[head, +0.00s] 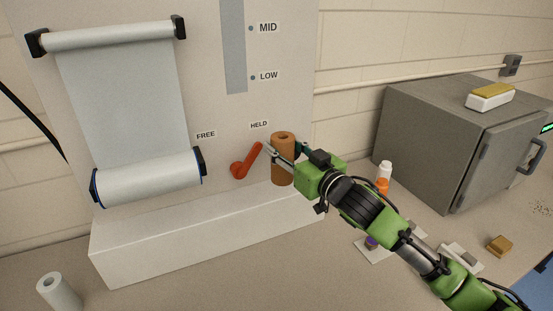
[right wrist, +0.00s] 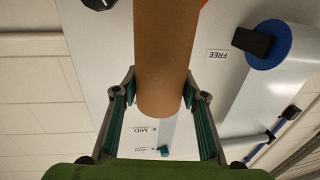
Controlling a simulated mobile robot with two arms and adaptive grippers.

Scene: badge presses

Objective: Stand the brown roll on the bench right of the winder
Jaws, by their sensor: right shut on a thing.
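The brown roll (head: 283,160) is upright, with its open top end showing, at the right part of the winder, in front of the panel. My right gripper (head: 283,157) is shut on it from the right. In the right wrist view the roll (right wrist: 165,60) runs between the two fingers (right wrist: 160,100). The winder (head: 160,232) has a white base, a panel with a film web (head: 125,105), and a red lever (head: 246,162) near the HELD label. I cannot tell whether the roll's bottom touches the base. My left gripper is out of view.
A grey oven-like box (head: 430,140) stands at the right with a yellow-topped block (head: 490,96) on it. A white bottle (head: 384,170), an orange bottle (head: 382,187), small cards and a brown block (head: 499,246) lie right of the winder. A white roll (head: 58,291) stands front left.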

